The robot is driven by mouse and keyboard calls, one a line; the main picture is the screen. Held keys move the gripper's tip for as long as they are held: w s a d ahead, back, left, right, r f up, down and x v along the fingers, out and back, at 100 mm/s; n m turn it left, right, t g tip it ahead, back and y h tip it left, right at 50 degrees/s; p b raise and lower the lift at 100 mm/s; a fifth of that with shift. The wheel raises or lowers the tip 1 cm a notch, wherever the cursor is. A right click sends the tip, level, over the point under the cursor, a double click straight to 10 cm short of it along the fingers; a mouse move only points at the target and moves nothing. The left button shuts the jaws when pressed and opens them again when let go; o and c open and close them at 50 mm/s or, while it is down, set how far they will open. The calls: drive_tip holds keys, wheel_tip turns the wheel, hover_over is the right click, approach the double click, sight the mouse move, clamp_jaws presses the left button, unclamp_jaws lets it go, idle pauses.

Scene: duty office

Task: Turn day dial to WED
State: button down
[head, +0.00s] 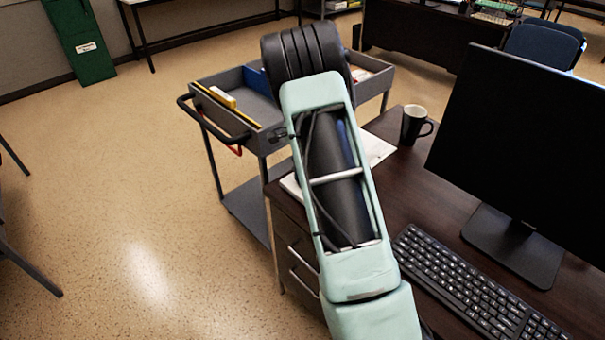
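The day dial does not show in the head view, and no WED marking can be made out. My arm rises through the middle of the picture in pale green and black links. My gripper is not visible, so I cannot see its fingers or whether it holds anything.
A dark desk (393,205) at right carries a monitor (520,140), a keyboard (455,285), a dark mug (413,125) and papers (377,149). A grey cart (232,123) with a yellow-edged item stands behind my arm. A green cabinet (80,40) is far left. Open floor lies left.

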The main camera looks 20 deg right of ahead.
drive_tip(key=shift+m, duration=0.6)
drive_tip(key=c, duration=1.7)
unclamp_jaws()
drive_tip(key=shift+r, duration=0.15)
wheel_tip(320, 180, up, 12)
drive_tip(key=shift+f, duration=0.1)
